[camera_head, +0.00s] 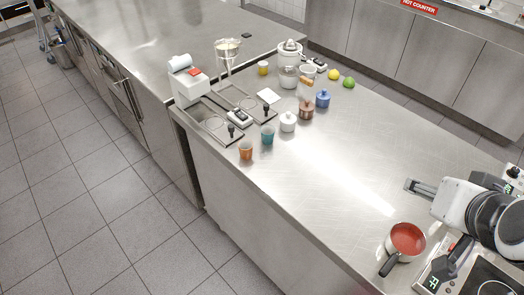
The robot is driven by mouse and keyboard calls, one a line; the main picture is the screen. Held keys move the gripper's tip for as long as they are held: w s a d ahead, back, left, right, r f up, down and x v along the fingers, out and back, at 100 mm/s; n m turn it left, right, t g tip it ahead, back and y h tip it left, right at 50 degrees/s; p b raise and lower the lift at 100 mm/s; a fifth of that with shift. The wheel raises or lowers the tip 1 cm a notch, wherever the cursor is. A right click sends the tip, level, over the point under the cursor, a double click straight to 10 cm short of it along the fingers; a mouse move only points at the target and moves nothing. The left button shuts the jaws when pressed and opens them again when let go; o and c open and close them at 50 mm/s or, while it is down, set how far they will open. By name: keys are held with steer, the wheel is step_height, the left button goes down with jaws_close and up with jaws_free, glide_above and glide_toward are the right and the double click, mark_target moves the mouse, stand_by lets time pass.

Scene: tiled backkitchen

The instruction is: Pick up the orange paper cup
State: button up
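The orange paper cup (245,151) stands upright on the steel counter, close to its front left edge. A teal cup (267,136) stands just behind it to the right, apart from it. My gripper (411,186) is far off to the right, above the right part of the counter, pointing left. Nothing shows in it, and its fingers are too small to tell open from shut.
Metal trays (229,136) lie behind the cup. A white sugar pot (288,121), brown pot (306,110) and blue pot (322,98) stand to the right. A red saucepan (407,239) sits near my gripper. The counter's middle is clear.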

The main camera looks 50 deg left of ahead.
steer(key=w+a+f+n+y, duration=0.1)
steer(key=w+a+f+y, duration=0.1)
steer(key=a, duration=1.1)
steer(key=n+t+y, duration=0.2)
steer(key=n+y, duration=0.1)
steer(key=n, duration=0.1)
glide_toward(247, 153)
steer(key=x, duration=0.3)
steer(key=shift+w+a+f, duration=0.15)
steer(key=shift+w+a, duration=0.1)
steer(key=shift+x, duration=1.35)
steer(key=shift+w+a, duration=0.1)
